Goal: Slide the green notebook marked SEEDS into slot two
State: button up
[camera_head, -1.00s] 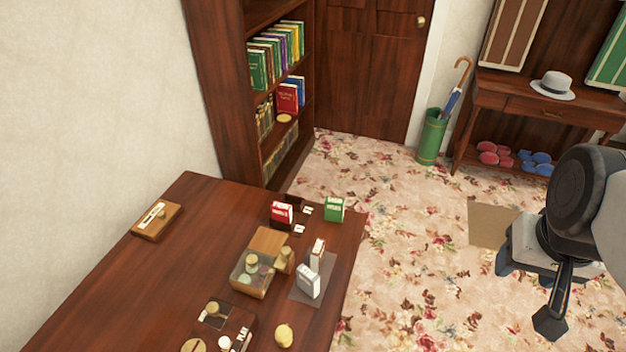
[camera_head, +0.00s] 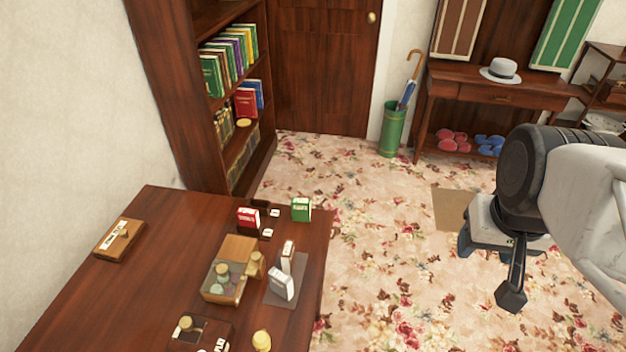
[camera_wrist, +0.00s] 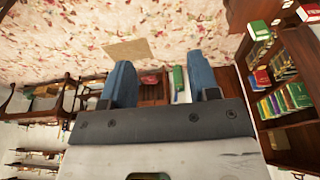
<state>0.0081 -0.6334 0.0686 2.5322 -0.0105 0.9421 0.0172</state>
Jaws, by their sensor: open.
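A green notebook (camera_head: 301,209) with a white label stands on the table's far right corner; its lettering is too small to read. It also shows at the top right of the wrist view (camera_wrist: 258,30). Left of it is a dark slotted holder (camera_head: 260,206) with white tags (camera_head: 275,213). A red notebook (camera_head: 248,218) stands at the holder's left; the tag numbers are not legible. My gripper (camera_head: 490,256) hangs over the carpet, well right of the table. Its blue fingers are spread and empty in the wrist view (camera_wrist: 160,65).
The table (camera_head: 150,270) also holds a glass-topped box (camera_head: 224,290), a grey mat (camera_head: 275,299) with small upright items and a wooden block (camera_head: 119,240). A bookcase (camera_head: 175,90) stands behind. An umbrella stand (camera_head: 392,130) and console table (camera_head: 510,92) are farther back. Carpet between is clear.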

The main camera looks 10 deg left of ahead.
jog(key=w+a+f+m, duration=0.1)
jog(key=w+a+m, duration=0.4)
jog(key=w, duration=0.6)
jog(key=m+g, duration=0.3)
jog(key=m, duration=0.9)
send_over(300, 201)
jog(key=f, duration=2.2)
jog(key=shift+d, duration=0.3)
jog(key=shift+w+a+f, duration=0.1)
jog(key=shift+a+f, duration=0.15)
jog(key=shift+a, duration=0.05)
jog(key=shift+f, duration=0.1)
jog(key=shift+f, duration=1.2)
jog(key=shift+f, duration=0.1)
